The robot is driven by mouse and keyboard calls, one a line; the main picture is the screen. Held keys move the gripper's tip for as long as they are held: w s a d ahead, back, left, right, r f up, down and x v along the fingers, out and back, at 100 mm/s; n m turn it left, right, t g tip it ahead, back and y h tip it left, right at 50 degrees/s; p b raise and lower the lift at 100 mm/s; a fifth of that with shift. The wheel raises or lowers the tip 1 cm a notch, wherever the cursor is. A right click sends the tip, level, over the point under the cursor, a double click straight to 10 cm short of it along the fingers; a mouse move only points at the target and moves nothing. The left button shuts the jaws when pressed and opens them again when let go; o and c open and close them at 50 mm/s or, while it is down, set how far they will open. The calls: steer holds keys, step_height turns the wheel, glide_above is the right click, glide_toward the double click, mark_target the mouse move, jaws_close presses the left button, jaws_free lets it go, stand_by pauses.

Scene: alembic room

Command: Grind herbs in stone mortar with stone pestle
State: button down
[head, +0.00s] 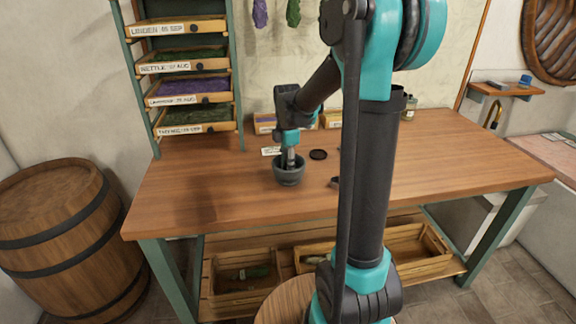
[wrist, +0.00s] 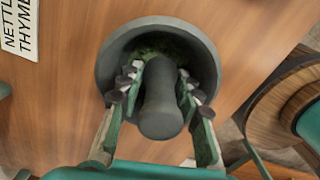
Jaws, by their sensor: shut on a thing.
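A dark grey stone mortar (head: 289,177) stands upright on the wooden table, left of the middle in the head view. Green herbs (wrist: 166,47) show inside the mortar (wrist: 108,58) in the wrist view. My gripper (wrist: 160,88) is shut on the grey stone pestle (wrist: 161,105), one finger on each side of it. The pestle's far end reaches down into the mortar bowl over the herbs. I cannot tell whether its tip touches the bottom. In the head view my gripper (head: 290,150) is directly above the mortar.
The wooden table (head: 215,190) is clear left of the mortar. A dark disc (head: 318,154) lies behind it to the right. A rack of labelled herb drawers (head: 190,90) stands at the back left. A barrel (head: 60,230) stands on the floor at left.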

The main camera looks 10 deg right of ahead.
steer(key=shift+w+d, duration=0.35)
steer(key=shift+d, duration=0.15)
steer(key=shift+s+a, duration=0.2)
steer(key=shift+a, duration=0.55)
steer(key=shift+s+d, duration=0.3)
steer(key=shift+d, duration=0.3)
steer(key=shift+w+a, duration=0.3)
steer(key=shift+w, duration=0.4)
steer(key=shift+s+a, duration=0.2)
steer(key=shift+s, duration=0.55)
steer(key=shift+r, duration=0.15)
steer(key=shift+r, duration=4.25)
